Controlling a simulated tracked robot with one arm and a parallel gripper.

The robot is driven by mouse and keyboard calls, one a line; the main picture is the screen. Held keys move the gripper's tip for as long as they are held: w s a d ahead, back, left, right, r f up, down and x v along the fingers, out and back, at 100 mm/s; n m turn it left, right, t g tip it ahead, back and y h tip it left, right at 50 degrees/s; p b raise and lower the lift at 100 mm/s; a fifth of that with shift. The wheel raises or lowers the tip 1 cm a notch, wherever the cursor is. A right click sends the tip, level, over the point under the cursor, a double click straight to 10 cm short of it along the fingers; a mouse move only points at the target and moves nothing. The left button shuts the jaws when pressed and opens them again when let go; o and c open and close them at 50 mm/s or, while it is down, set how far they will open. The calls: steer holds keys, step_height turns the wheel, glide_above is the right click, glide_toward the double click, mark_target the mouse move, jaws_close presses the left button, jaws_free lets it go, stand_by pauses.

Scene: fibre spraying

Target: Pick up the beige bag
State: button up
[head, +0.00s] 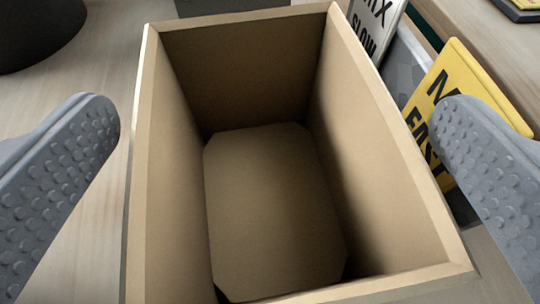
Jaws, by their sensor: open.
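No beige bag can be made out as a bag. A beige, open-topped, box-like container (152,180) with stiff walls fills the middle of the head view. Inside it is a flat beige panel with cut corners (270,205) at the bottom, and nothing else shows in it. My gripper (275,135) is open, with one grey studded finger to the left of the container and the other to the right. A gap shows between the left finger and the container. The right finger overlaps the yellow sign in the picture. The container's lower outside is hidden.
A yellow sign (452,75) and a white sign with "SLOW" (372,28) stand close on the right. A black round object (38,30) is at the upper left. A dark object (230,5) is behind the container. Bare wooden surface (105,60) shows on the left.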

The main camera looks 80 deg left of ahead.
steer(key=c, duration=1.9)
steer(key=shift+r, duration=0.15)
